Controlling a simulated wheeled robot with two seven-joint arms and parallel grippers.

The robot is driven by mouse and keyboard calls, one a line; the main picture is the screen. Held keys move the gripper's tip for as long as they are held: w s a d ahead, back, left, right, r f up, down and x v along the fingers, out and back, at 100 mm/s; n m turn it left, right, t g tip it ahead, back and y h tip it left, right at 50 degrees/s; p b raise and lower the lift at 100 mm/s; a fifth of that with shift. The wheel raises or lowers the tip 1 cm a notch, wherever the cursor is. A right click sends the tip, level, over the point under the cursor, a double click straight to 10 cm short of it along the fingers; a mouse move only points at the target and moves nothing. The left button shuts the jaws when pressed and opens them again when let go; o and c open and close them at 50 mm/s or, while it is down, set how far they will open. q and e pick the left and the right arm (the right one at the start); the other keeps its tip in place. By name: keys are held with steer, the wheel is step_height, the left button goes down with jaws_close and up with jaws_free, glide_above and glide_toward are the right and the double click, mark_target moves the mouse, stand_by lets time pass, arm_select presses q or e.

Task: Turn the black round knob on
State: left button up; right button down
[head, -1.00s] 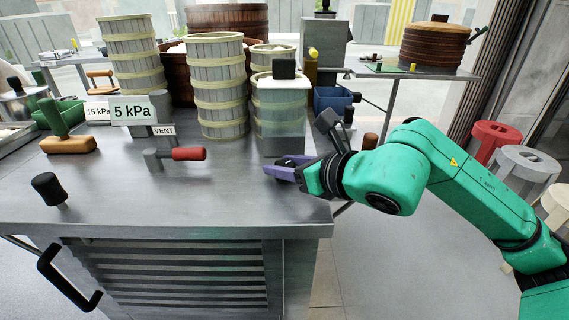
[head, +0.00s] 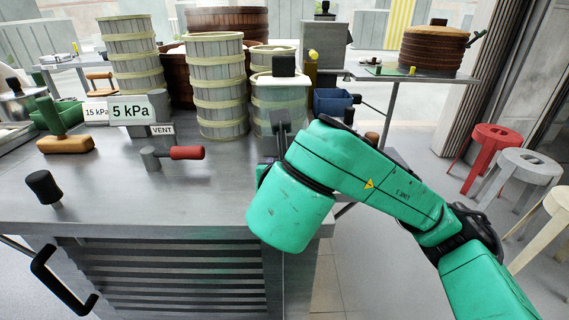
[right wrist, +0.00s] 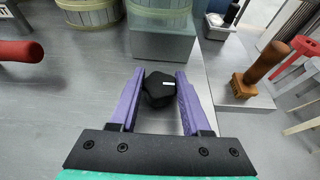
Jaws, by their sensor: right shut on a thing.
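A black round knob (right wrist: 158,88) with a small white mark sits between the purple fingers of my right gripper (right wrist: 160,77) in the right wrist view, low over the grey metal counter (right wrist: 75,95). The gripper is shut on it. In the head view my green right arm hides this knob and nearly all of the gripper. Another black knob (head: 44,187) stands on a short stem at the counter's front left, away from the gripper. My left gripper is not in view.
A pale green container (head: 281,100) with a black block on top stands just behind the gripper, beside tall banded steamers (head: 218,90). A red-handled vent valve (head: 187,153) lies left. A brown-handled tool (right wrist: 262,65) and stools (head: 490,140) are right.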

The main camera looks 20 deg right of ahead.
steer(key=shift+f, duration=0.1)
stand_by(0.3)
steer(key=shift+c, duration=1.8)
jaws_free()
